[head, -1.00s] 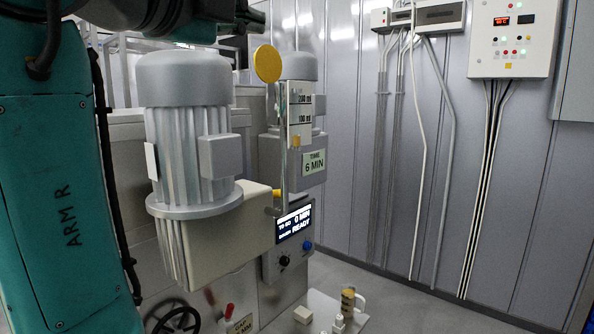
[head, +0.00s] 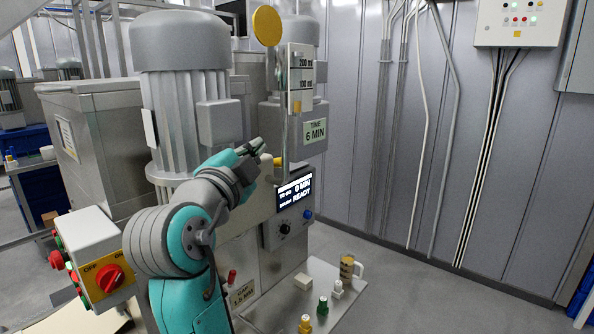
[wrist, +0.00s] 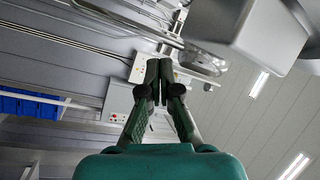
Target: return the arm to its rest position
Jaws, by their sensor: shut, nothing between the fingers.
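My teal and grey arm rises from the bottom of the head view, left of centre, and bends at a grey-banded joint. My gripper (head: 262,146) is at its upper end, in front of the ribbed grey motor (head: 185,95) and left of the display (head: 294,191). Whether it touches the machine cannot be told from this view. In the wrist view, my gripper (wrist: 161,66) has its two dark fingers together with nothing between them. The display reads 0 MIN and READY.
A box with a red OFF switch (head: 108,278) stands at left, close to my arm. A tray (head: 275,318) at the bottom holds small bottles (head: 322,306) and a banded mug (head: 347,268). A yellow disc (head: 267,26) stands above the machine. Floor at right is clear.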

